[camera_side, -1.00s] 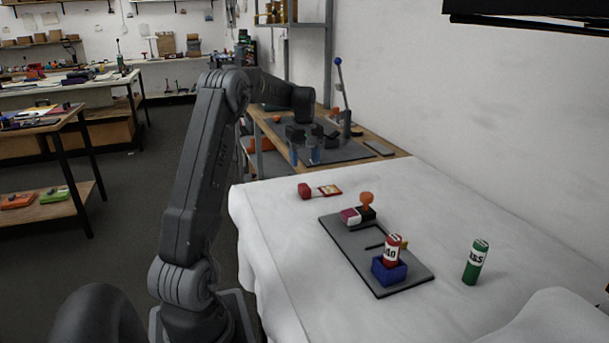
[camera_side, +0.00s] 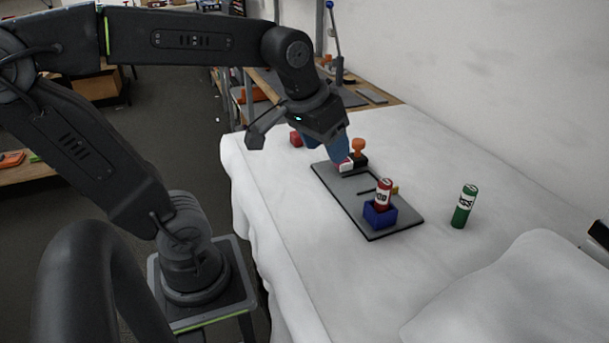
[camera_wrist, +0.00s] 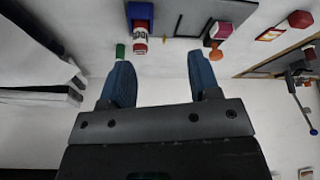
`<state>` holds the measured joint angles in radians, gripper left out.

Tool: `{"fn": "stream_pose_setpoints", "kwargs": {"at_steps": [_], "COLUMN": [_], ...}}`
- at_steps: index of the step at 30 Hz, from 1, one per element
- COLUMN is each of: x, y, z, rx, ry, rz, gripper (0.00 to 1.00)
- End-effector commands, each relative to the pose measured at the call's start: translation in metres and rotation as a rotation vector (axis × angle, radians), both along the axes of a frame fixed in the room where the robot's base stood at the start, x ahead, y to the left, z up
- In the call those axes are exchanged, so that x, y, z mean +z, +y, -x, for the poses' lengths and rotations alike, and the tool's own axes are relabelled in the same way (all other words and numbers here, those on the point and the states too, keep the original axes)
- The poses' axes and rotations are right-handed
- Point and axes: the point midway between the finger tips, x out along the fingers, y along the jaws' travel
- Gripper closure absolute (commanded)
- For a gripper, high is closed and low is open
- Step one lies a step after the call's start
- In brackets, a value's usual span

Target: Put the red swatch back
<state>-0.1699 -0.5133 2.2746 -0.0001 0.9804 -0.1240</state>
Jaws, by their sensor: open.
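A small flat card with red and yellow on it (camera_wrist: 271,34) lies at the upper right in the wrist view, close to a red block (camera_wrist: 300,19); I cannot tell for sure which is the red swatch. The red block also shows in the side view (camera_side: 295,138), where my gripper hides the card. My gripper (camera_side: 326,152) points down at the far end of the grey board (camera_side: 402,223), its fingers apart. In the wrist view my gripper (camera_wrist: 160,62) has nothing between its blue fingers.
A green cylinder (camera_side: 464,206) stands on the white table to the right.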

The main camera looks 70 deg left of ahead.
Motion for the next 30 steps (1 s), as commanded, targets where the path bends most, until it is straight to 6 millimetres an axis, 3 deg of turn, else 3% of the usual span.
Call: {"fn": "stream_pose_setpoints", "kwargs": {"at_steps": [3,9,30], "x": [-0.014,-0.028,-0.029], "y": [-0.028,-0.043,-0.044], "z": [0.032,0.054,0.055], "rx": [-0.163,-0.280,-0.283], "ry": [-0.051,-0.088,-0.087], "rz": [-0.035,-0.061,-0.062], "gripper": [0.44,0.44,0.44]}}
